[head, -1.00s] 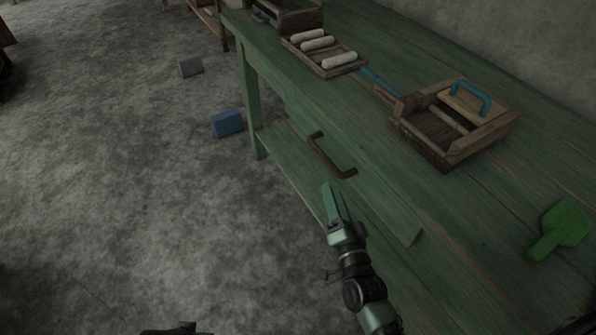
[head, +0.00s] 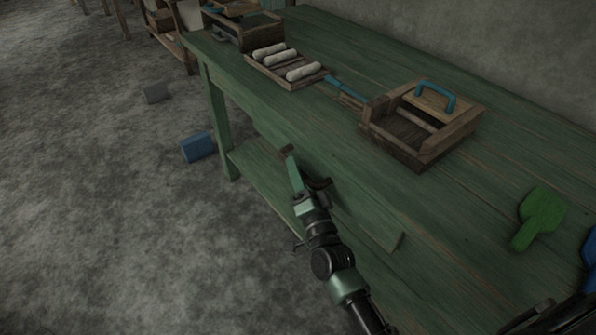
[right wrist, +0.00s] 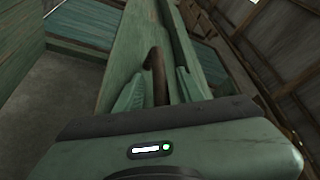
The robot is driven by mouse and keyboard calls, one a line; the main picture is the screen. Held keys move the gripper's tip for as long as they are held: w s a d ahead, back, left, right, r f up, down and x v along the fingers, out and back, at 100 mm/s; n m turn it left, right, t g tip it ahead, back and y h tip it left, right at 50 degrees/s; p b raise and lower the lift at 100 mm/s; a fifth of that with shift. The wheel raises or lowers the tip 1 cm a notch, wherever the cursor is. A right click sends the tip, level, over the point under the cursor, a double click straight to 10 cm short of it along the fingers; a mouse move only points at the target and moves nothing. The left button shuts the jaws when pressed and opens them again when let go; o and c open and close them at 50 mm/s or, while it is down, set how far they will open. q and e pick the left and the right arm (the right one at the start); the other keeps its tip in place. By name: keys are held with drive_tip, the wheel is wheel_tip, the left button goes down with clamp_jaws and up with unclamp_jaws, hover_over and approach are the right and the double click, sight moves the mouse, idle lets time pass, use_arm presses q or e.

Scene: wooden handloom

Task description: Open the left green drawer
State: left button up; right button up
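The green drawer front (head: 365,218) is on the long side of the green table, below its top. It has a dark brown bar handle (head: 288,151), partly hidden behind my right gripper. My right gripper (head: 293,170) is at the handle. A gap shows on the right side, so the gripper is open around the handle. I cannot tell whether the drawer is fully closed. My left gripper is not in view.
On the green tabletop (head: 450,215) are a wooden tray with white rolls (head: 286,66), a wooden box with a blue handle (head: 425,125) and a green paddle-shaped tool (head: 540,215). A blue block (head: 198,147) lies on the floor. Floor left of the table is mostly clear.

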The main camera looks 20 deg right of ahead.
clamp_jaws()
idle(1.4)
